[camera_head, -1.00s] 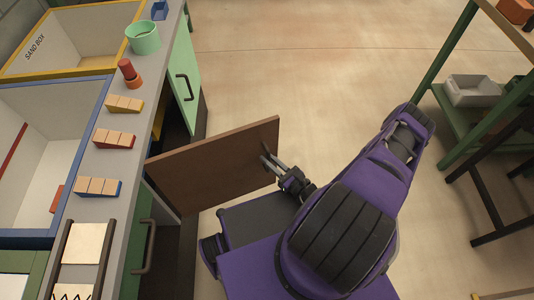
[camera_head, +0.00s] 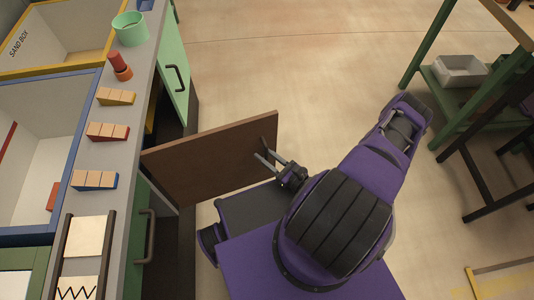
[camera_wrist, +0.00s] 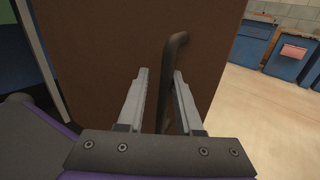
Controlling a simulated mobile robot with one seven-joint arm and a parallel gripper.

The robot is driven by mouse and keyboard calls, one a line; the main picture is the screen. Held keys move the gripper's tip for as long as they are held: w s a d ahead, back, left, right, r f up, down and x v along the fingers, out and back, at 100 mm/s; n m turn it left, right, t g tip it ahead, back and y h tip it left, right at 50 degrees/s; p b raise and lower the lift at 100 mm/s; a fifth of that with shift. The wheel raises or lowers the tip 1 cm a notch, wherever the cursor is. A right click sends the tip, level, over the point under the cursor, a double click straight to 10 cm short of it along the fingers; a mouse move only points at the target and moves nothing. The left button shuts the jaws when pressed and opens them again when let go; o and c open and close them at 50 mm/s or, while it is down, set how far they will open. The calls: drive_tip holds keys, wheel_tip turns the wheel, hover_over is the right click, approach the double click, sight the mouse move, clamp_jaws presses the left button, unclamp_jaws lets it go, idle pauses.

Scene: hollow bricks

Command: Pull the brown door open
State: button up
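The brown door (camera_head: 212,160) stands swung out from the cabinet front, left of centre in the head view. It fills much of the wrist view (camera_wrist: 105,45). Its dark bar handle (camera_wrist: 172,58) shows in the wrist view, running down between my gripper's two fingers. My gripper (camera_head: 266,156) is at the door's outer end in the head view, its fingers spread apart. In the wrist view my gripper (camera_wrist: 159,74) is open around the handle, with a clear gap on the left side of the bar. The fingertips are close to the door face; contact is hard to tell.
The grey counter (camera_head: 140,105) runs along the left with wooden wedge blocks and a green cup (camera_head: 130,30). A light green door (camera_head: 174,70) with a dark handle is beyond. A green-framed shelf (camera_head: 440,75) stands at right. The floor between is clear.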

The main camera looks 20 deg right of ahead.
drive_tip(key=shift+o, duration=1.1)
drive_tip(key=shift+d, duration=0.1)
drive_tip(key=shift+s+d, duration=0.1)
drive_tip(key=shift+d, duration=0.05)
drive_tip(key=v, duration=1.7)
drive_tip(key=shift+s+r, duration=0.1)
